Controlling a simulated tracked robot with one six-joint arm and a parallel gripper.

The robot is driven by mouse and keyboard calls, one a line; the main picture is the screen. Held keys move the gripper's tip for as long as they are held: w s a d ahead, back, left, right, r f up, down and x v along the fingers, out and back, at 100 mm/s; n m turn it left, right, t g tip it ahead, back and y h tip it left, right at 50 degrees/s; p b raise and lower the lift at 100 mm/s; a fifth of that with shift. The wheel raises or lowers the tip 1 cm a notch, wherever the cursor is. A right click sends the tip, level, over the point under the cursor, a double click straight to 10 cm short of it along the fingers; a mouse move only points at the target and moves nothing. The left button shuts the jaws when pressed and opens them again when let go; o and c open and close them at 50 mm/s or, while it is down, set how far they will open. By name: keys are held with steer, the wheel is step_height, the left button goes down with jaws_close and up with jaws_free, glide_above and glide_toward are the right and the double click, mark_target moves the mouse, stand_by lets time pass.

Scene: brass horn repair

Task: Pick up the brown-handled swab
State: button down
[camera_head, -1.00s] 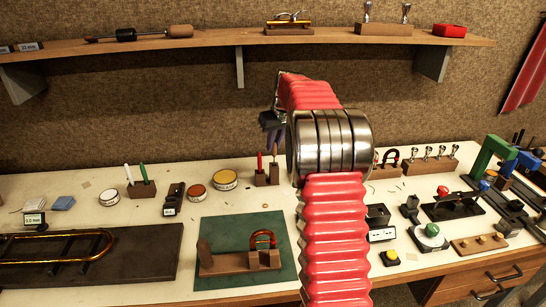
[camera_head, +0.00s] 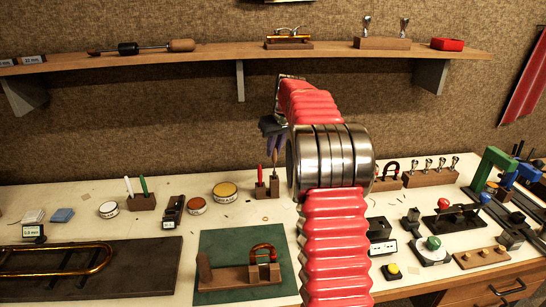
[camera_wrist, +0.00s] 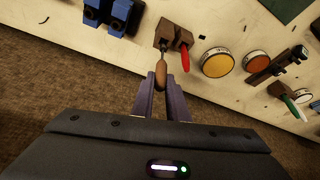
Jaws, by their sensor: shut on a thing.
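The brown-handled swab (camera_wrist: 160,72) shows in the wrist view with its brown handle between the two purple fingers of my gripper (camera_wrist: 163,86). My gripper is shut on the handle. The swab's thin shaft runs from the handle to a wooden stand (camera_wrist: 172,33); how deep its end sits there I cannot tell. A red-handled tool (camera_wrist: 185,58) stands beside it in the same stand. In the head view my gripper (camera_head: 275,146) is above the stand (camera_head: 268,189), and the brown handle is hard to make out.
Round tins, the yellow-topped one (camera_head: 225,190) nearest, and a block with white and green tools (camera_head: 143,199) lie left of the stand. A green mat (camera_head: 215,245) with a clamped tube is in front. A shelf (camera_head: 215,55) runs above at the back.

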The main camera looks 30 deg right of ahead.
step_height(320, 180, up, 7)
steer(key=shift+r, duration=0.2)
stand_by(0.7)
steer(key=shift+r, duration=2.85)
steer(key=shift+w+a+f, duration=0.1)
steer(key=shift+w+f, duration=0.05)
steer(key=shift+f, duration=0.8)
steer(key=shift+w+f, duration=0.15)
steer(key=shift+f, duration=0.75)
steer(key=shift+s, duration=0.1)
